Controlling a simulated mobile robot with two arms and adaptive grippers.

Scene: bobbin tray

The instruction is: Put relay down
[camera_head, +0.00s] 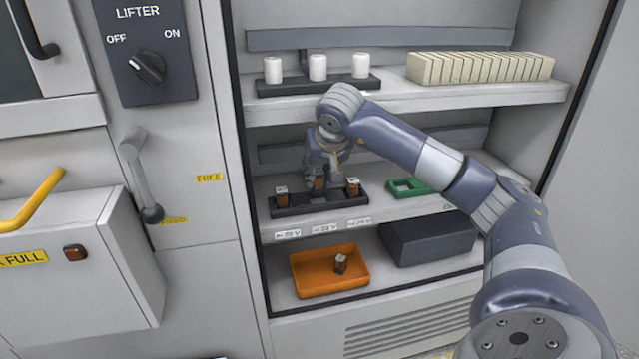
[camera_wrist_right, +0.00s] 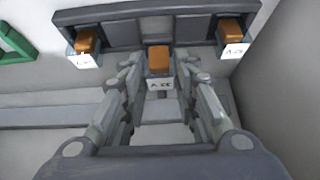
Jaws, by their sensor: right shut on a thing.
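My right gripper (camera_head: 329,172) is at the black tray (camera_head: 294,211) on the middle shelf. It is shut on a brown relay with a white label, which shows between its fingers in the wrist view (camera_wrist_right: 158,62). In the head view this relay (camera_head: 320,184) is at the middle of the tray, partly behind the fingers. I cannot tell whether it touches the tray. Two similar relays stand in the tray, one at the left end (camera_head: 282,197) and one at the right end (camera_head: 353,188). My left gripper is not in view.
A green frame (camera_head: 408,188) lies right of the tray. Below are an orange bin (camera_head: 330,289) with one relay (camera_head: 341,264) in it and a dark box (camera_head: 428,240). Above are white bobbins (camera_head: 317,68) and a cream row of blocks (camera_head: 480,68).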

